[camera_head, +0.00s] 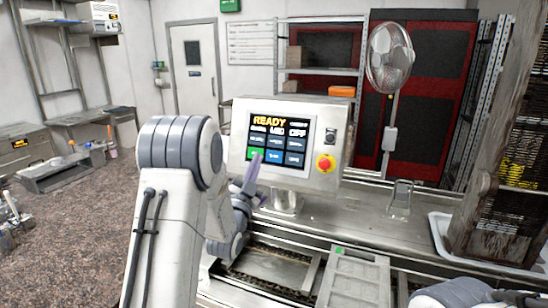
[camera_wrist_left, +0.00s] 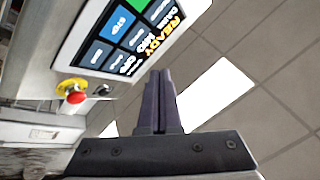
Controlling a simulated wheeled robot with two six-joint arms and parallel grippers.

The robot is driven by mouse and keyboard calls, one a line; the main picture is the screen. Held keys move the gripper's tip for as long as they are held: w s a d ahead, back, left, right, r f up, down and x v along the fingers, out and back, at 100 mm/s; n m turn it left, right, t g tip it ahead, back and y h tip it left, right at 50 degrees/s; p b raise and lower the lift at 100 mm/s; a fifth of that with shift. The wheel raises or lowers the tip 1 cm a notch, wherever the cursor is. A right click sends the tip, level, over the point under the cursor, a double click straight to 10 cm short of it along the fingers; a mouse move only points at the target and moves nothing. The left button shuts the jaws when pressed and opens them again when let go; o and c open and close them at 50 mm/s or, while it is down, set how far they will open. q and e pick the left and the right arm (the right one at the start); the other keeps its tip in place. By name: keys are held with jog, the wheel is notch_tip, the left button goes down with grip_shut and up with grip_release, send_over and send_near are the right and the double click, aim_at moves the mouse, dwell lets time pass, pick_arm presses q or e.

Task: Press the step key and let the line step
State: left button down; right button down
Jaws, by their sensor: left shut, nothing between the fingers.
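The control panel (camera_head: 326,112) stands on a post at the line, its screen (camera_head: 285,143) lit with yellow READY text over rows of keys. A green key (camera_head: 257,154) and a blue key (camera_head: 274,156) show in the bottom row; the labels are too small to read, so I cannot tell which is the step key. My left gripper (camera_head: 257,160) is shut and empty, its fingertips overlapping the screen's lower left near the green key. In the left wrist view the shut fingers (camera_wrist_left: 161,76) show beside the screen (camera_wrist_left: 125,30). Contact cannot be told. My right gripper is not in view.
A red mushroom button (camera_head: 325,164) on a yellow base sits right of the keys; it also shows in the left wrist view (camera_wrist_left: 75,96). A grey mould tray (camera_head: 355,280) lies on the line below. A fan (camera_head: 390,58) and shelves stand behind.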

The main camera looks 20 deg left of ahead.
aim_at(268, 161)
pick_arm(q)
jog(key=shift+w+f+b, duration=0.15)
jog(key=shift+w+f, duration=0.35)
jog(key=shift+w, duration=0.9)
jog(key=shift+w+f+b, duration=0.15)
jog(key=shift+w+f, duration=0.3)
jog(key=shift+w, duration=0.9)
jog(key=shift+w+f+b, duration=0.15)
jog(key=shift+w+f, duration=0.35)
jog(key=shift+w, duration=0.9)
jog(key=shift+w+f+b, duration=0.2)
jog(key=shift+b, duration=0.3)
jog(key=shift+w, duration=0.2)
